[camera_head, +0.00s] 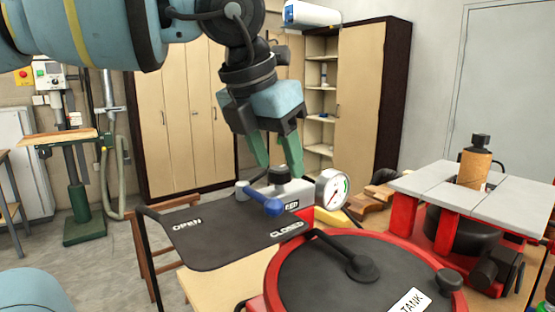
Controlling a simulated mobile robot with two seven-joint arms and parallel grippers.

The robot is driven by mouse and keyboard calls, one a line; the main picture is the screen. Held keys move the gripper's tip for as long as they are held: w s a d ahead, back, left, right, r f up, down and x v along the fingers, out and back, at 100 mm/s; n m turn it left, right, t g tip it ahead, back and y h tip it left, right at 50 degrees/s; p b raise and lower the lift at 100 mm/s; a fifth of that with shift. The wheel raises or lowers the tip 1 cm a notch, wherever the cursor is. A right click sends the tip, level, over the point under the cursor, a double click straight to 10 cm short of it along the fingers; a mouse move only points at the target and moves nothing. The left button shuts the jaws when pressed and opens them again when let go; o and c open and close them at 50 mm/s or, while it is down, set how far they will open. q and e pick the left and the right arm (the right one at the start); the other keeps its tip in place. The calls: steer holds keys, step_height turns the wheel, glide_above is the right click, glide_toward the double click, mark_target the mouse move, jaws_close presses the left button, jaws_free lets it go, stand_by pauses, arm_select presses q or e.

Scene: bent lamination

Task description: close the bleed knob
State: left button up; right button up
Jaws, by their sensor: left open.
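A black knob (278,175) sits on top of a pale block (291,203) whose front lettering shows only "EED"; the rest is hidden. My left gripper (279,168) comes down from above with its green fingers spread, one to each side of the knob's top. From this view I cannot tell whether they touch it. A blue lever with a ball end (272,207) is in front of the block, above a dark plate (215,240) lettered OPEN at left and CLOSED at right. The ball is nearer CLOSED. My right gripper is not in view.
A round gauge (332,190) stands close to the right of the block. A red-rimmed tank lid (340,280) with a black handle fills the front. A grey-topped red press (470,195) stands at right. Tall cupboards (185,120) stand behind.

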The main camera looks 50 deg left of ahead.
arm_select(q)
steer(key=shift+w+f, duration=0.15)
steer(key=shift+f, duration=0.25)
steer(key=c, duration=1)
steer(key=shift+o, duration=0.2)
